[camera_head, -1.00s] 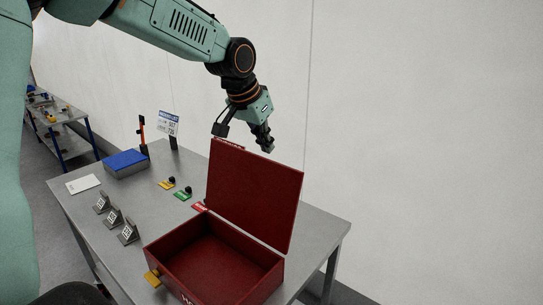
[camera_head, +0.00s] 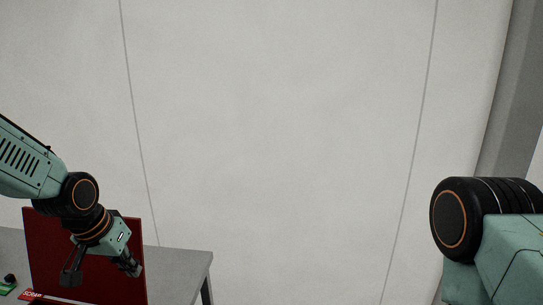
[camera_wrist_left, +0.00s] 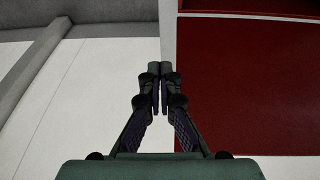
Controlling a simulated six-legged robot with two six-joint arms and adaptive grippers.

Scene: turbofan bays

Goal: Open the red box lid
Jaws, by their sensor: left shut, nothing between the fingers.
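The red box lid (camera_head: 45,245) stands raised, roughly upright, at the lower left of the head view. The box body is below the frame. My left gripper (camera_head: 135,268) is shut and empty, overlapping the lid in the picture; I cannot tell whether they touch. In the left wrist view the closed fingertips (camera_wrist_left: 162,70) are together, with a large red panel (camera_wrist_left: 250,80), likely the lid, filling the right side. My right gripper is out of view; only part of my right arm shows at the right.
The grey table (camera_head: 185,264) reaches right of the lid and ends at a corner. A red label (camera_head: 33,295) and a green marker with a black knob (camera_head: 9,281) lie at lower left. A pale wall (camera_head: 280,130) fills the background, with free room between my arms.

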